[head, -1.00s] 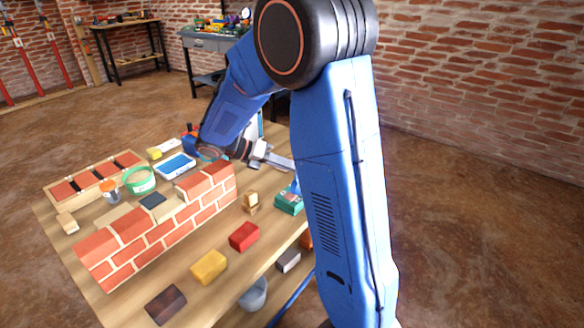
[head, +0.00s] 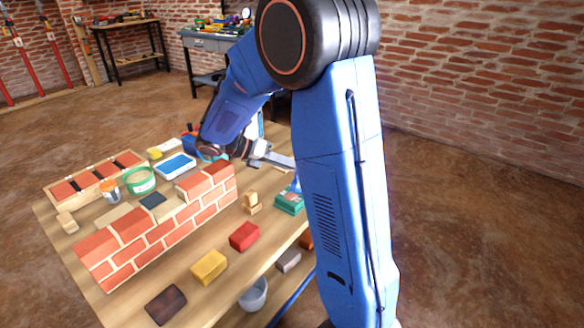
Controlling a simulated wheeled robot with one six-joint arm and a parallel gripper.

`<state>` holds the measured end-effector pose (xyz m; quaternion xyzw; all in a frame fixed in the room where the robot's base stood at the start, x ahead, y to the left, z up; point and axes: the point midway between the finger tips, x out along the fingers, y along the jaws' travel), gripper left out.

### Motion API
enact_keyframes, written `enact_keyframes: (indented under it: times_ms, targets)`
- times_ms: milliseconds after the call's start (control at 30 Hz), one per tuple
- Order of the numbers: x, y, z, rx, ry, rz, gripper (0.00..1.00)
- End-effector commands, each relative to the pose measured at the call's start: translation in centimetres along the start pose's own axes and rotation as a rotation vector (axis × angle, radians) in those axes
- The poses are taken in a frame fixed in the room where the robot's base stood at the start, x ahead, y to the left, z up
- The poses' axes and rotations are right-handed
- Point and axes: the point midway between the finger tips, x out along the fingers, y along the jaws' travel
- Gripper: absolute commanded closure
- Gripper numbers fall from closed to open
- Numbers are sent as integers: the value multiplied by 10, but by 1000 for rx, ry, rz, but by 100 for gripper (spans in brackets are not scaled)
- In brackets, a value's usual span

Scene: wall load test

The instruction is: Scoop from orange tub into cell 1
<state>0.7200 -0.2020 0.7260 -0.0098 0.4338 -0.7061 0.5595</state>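A small white tub with an orange band (head: 110,190) stands upright on the table at left, and its contents are too small to make out. Behind it lies a long wooden tray (head: 56,191) divided into several red-floored cells; no cell number is readable. My gripper (head: 268,157) is above the right back part of the table, beyond the right end of the brick wall, far from the tub. A flat grey piece points right from it. I cannot tell whether this is a finger or a held tool.
A low brick wall (head: 165,228) stands between the front of the table and the tub. A green-rimmed tub (head: 139,181) and a blue-and-white tray (head: 175,166) sit behind it. Red (head: 244,236), yellow (head: 209,267) and dark (head: 166,304) blocks lie in front.

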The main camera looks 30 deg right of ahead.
Motion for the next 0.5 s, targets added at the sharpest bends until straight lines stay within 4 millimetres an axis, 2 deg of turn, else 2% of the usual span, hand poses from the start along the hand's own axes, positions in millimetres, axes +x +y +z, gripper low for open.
enact_keyframes:
  times_ms: [500]
  targets:
    - [-15, -20, 20, 1, 0, 1, 100]
